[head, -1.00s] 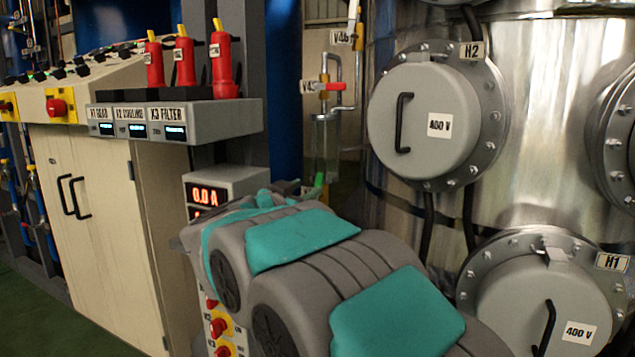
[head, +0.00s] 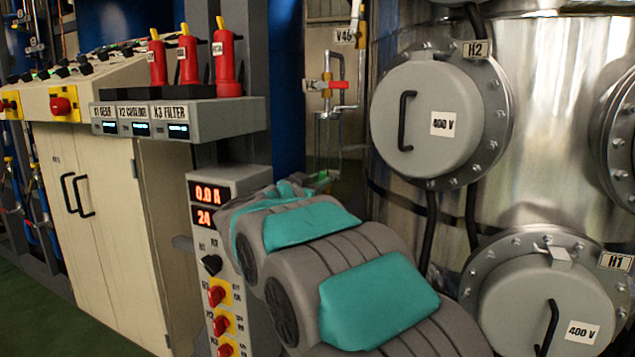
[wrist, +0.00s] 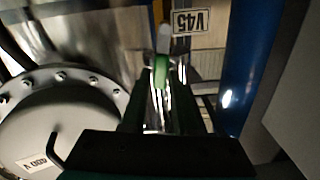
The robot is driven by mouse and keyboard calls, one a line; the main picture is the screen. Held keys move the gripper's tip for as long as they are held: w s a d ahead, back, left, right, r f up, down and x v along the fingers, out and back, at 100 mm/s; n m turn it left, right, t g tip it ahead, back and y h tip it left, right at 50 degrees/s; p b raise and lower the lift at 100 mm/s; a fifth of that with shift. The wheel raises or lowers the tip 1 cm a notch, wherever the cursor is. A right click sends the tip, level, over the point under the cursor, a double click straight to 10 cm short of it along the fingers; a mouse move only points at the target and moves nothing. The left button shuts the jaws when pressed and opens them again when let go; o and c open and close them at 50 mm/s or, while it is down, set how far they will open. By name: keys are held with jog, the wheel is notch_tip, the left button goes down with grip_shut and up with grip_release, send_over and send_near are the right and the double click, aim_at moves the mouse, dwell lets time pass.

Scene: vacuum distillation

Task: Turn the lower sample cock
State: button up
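In the wrist view, which is upside down, a small green handle (wrist: 160,74) with a pale end sits between the fingertips of my gripper (wrist: 163,88). Bright metal tubing shows behind it, and a V45 label (wrist: 187,20) is close by. The two dark fingers stand apart, one on each side of the handle; I cannot tell whether they touch it. In the head view my gripper (head: 305,184) reaches to the foot of the glass sample vessel, and its tip mostly hides the lower cock. The upper cock, with a red handle (head: 325,86), lies above, clear of my gripper.
The steel tank with round covers H2 (head: 425,105) and H1 (head: 545,300) stands at the right. A blue column (head: 283,95) is behind. A switch panel (head: 212,262) and a cream cabinet (head: 95,230) stand left of my arm.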

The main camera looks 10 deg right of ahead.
grip_shut()
dwell(1.0)
